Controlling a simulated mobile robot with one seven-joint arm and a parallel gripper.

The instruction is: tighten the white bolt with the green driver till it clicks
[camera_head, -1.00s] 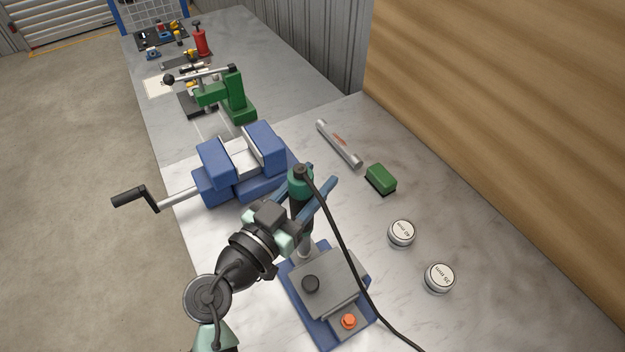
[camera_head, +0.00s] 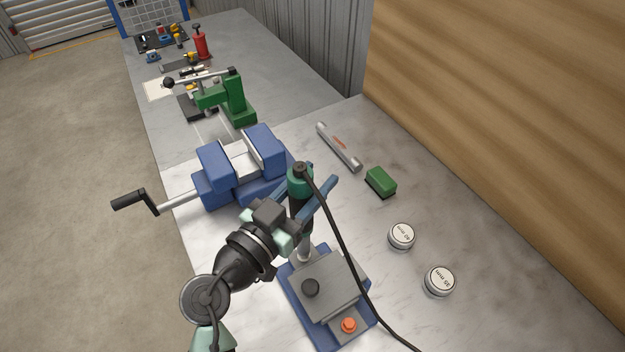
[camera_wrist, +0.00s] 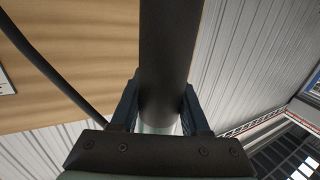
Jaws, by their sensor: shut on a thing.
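The green driver (camera_head: 300,182) stands upright, a green-topped dark tool with a black cable from its top. My gripper (camera_head: 307,208) is shut around its dark body. In the wrist view the driver's dark body (camera_wrist: 168,60) runs up between the two fingers of my gripper (camera_wrist: 160,112). Below the driver, a silver shaft (camera_head: 305,250) meets the grey and blue fixture (camera_head: 325,280), which has a black knob and an orange button. The white bolt cannot be made out in either view.
A blue vise (camera_head: 240,170) with a crank stands left of the driver. A green arbor press (camera_head: 235,100) is behind it. A silver tube (camera_head: 338,146), a green brush (camera_head: 381,181) and two round weights (camera_head: 401,236) lie on the right of the bench.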

